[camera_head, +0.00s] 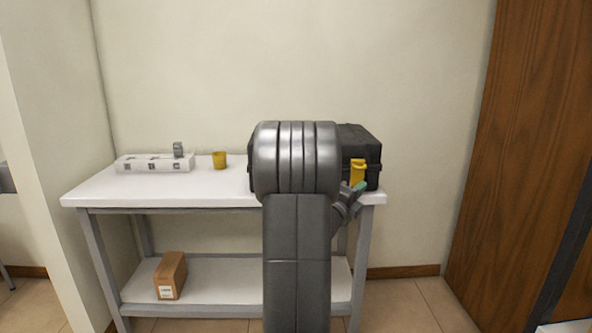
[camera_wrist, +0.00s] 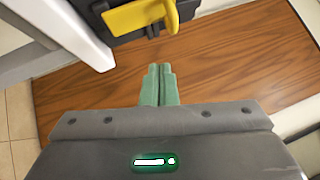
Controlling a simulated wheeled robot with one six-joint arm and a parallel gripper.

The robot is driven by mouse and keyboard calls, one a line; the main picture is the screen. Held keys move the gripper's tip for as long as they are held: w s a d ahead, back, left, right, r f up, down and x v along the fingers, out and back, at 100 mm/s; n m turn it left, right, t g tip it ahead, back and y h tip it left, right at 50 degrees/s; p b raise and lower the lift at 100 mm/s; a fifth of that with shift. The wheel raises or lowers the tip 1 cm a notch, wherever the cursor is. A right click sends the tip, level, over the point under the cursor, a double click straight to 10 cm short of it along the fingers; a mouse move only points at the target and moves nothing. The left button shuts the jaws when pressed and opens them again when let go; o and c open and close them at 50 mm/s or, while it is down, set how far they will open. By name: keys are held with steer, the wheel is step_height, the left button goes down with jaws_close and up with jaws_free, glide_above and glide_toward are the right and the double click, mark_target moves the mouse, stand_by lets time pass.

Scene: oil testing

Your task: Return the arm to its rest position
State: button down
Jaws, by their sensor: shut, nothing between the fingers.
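My gripper (camera_wrist: 160,70) shows in the wrist view with its two green fingers together and nothing between them. In the head view a green fingertip (camera_head: 360,186) shows at the right of my grey arm, in front of the table's right end. My arm rises through the middle of the head view and hides part of the table. A black case (camera_head: 362,145) with a yellow latch (camera_head: 358,172) stands behind my arm on the table's right end. The case also shows at the top of the wrist view (camera_wrist: 110,12), with its yellow latch (camera_wrist: 140,15), apart from my fingers.
The white table (camera_head: 160,190) carries a white power strip-like block (camera_head: 155,165) and a yellow cup (camera_head: 219,160). A cardboard box (camera_head: 171,275) sits on the lower shelf (camera_head: 225,275). A brown wooden door or panel (camera_head: 520,150) stands at the right. Floor between table and panel is clear.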

steer(key=shift+s+f+m+b, duration=0.1)
steer(key=shift+f+m+b, duration=0.3)
steer(key=shift+f+b, duration=0.3)
steer(key=shift+r+h, duration=0.15)
steer(key=shift+h, duration=0.25)
steer(key=shift+s, duration=0.2)
